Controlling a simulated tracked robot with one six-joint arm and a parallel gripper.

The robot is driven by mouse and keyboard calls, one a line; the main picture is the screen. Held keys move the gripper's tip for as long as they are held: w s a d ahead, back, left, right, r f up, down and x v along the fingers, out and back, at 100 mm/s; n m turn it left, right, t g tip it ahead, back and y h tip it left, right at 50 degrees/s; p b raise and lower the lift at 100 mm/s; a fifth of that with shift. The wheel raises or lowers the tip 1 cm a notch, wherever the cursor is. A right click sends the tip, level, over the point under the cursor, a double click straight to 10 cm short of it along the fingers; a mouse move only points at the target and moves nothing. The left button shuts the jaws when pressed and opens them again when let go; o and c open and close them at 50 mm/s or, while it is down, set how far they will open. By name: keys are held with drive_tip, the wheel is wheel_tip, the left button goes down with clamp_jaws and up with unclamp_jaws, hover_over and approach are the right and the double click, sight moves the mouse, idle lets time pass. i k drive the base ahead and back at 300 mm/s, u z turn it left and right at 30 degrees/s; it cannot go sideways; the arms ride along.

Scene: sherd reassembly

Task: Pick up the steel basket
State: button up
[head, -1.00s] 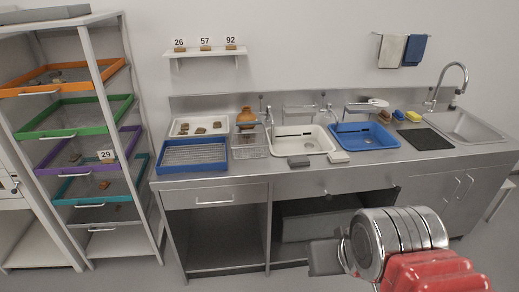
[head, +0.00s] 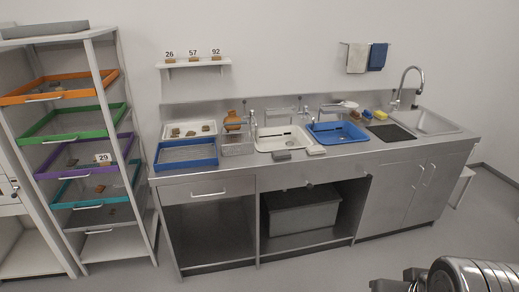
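The steel basket (head: 238,146) is a small wire-mesh basket standing on the steel counter. It sits between the blue-rimmed tray on its left and the white basin on its right. An orange-brown clay jug (head: 232,121) shows just behind it; I cannot tell whether the jug touches it. Only a silver, ribbed part of my arm shows at the bottom right corner, far from the basket. My gripper's fingers are not visible.
A blue-rimmed tray (head: 187,164) and a white tray of sherds (head: 172,137) are left of the basket. A white basin (head: 265,146) and a blue basin (head: 318,139) are to its right. A rack (head: 141,180) stands at left. The floor in front is clear.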

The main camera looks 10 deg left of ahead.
sight(225, 124)
drive_tip(key=z, duration=0.1)
drive_tip(key=k, duration=0.4)
drive_tip(key=u, duration=0.1)
drive_tip(key=i, duration=1.35)
drive_tip(key=u, duration=0.7)
drive_tip(key=i, duration=0.7)
drive_tip(key=u, duration=1.15)
drive_tip(key=i, duration=0.9)
drive_tip(key=u, duration=0.6)
